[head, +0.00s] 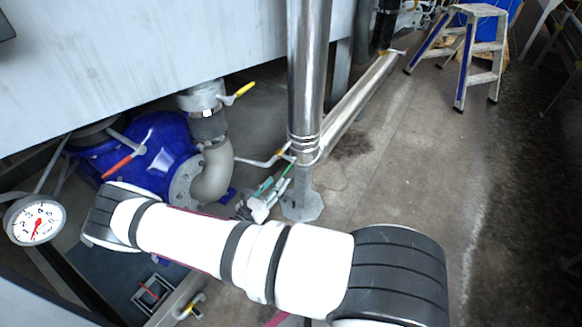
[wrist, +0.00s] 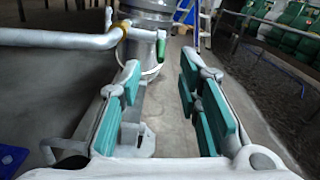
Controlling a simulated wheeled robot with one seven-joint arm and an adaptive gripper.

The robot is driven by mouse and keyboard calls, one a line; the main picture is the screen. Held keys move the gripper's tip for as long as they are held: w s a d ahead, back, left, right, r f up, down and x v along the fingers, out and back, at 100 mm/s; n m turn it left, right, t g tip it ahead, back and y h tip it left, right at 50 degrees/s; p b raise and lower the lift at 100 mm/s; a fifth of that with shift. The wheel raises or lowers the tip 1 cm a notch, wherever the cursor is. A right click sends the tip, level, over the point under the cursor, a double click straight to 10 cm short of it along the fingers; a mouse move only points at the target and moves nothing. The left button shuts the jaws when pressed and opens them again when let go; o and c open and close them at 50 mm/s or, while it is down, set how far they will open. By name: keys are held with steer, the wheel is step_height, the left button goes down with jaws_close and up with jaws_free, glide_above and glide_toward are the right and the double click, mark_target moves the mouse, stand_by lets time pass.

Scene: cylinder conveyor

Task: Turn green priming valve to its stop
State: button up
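The green valve handle (wrist: 161,48) hangs down at the end of a grey pipe with a yellow fitting (wrist: 123,27), in front of a thick metal column in the wrist view. In the head view the green handle (head: 288,169) is a small sliver beside the column. My gripper (wrist: 160,68) is open, with teal pads on both fingers and nothing between them. The handle shows beyond the fingertips, in line with the gap, apart from them as far as I can tell. In the head view my gripper (head: 272,187) is small, just below the handle, and partly hidden by my arm.
The steel column (head: 306,80) stands close by on a foot plate (head: 302,207). A blue pump (head: 135,160) with a red lever (head: 117,167) and a yellow-handled valve (head: 244,89) lie left. A pressure gauge (head: 35,221) is far left. A step ladder (head: 480,50) stands back right; floor there is clear.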

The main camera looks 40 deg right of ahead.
mark_target(295, 160)
steer(key=b+x, duration=0.2)
steer(key=x, duration=0.9)
steer(key=shift+d, duration=0.1)
jaws_close()
